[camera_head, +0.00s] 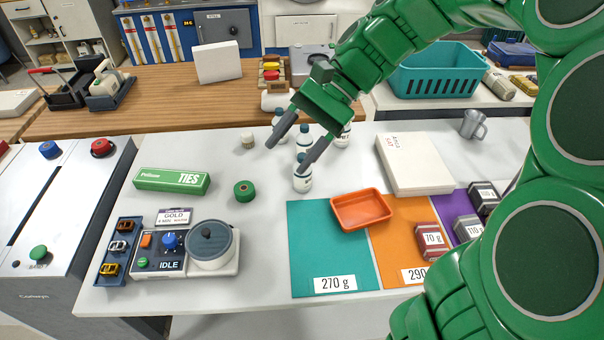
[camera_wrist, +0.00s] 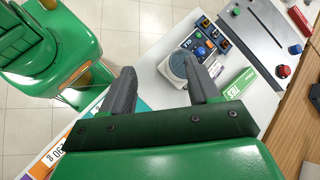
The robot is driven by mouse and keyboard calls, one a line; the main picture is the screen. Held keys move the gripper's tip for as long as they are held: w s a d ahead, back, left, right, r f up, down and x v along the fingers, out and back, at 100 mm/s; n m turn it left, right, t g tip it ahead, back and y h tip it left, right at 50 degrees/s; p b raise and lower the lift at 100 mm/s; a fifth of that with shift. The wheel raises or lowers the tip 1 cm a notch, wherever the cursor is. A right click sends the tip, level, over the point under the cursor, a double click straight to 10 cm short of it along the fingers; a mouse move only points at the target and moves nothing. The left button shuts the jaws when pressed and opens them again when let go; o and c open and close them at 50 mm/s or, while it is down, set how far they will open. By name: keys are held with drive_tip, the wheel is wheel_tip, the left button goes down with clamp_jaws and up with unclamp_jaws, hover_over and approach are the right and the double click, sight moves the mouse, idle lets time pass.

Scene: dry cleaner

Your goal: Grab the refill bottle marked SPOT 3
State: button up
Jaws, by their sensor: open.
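Several white refill bottles with dark teal caps stand upright on the white table around my gripper (camera_head: 287,157) in the head view. The nearest bottle (camera_head: 302,184) is by my right fingertip, another bottle (camera_head: 304,143) is behind it, and one more (camera_head: 343,139) is partly behind my gripper. A further bottle (camera_head: 279,121) stands at the far left of the group. Their labels are too small to read, so I cannot tell which is SPOT 3. My gripper is open and empty. The wrist view shows its spread fingers (camera_wrist: 158,68) with no bottle between them.
An orange tray (camera_head: 362,210) and a white box (camera_head: 413,164) are right. Bare table lies between the roll and the teal mat (camera_head: 322,255).

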drive_tip(key=w+d+m+y, duration=0.1)
drive_tip(key=w+m+y, duration=0.35)
drive_tip(key=w, duration=0.85)
drive_tip(key=w+d+f+m+t+y, duration=0.2)
drive_tip(key=w+d+m+y, duration=0.15)
drive_tip(key=w, duration=0.35)
drive_tip(key=w+d+f+m+t+y, duration=0.1)
drive_tip(key=w+d+f+m+y, duration=0.15)
drive_tip(key=w+d, duration=0.3)
drive_tip(key=h, duration=0.1)
approach(296, 165)
wheel_tip(296, 165, up, 3)
drive_tip(key=a, duration=0.3)
drive_tip(key=shift+s+a+f, duration=0.1)
drive_tip(key=shift+s+a, duration=0.1)
drive_tip(key=shift+a, duration=0.95)
drive_tip(key=shift+s+a, duration=0.15)
drive_tip(key=shift+a, duration=1)
drive_tip(key=shift+s+a+f, duration=0.1)
drive_tip(key=shift+s+a, duration=0.1)
drive_tip(key=shift+a, duration=0.9)
clamp_jaws()
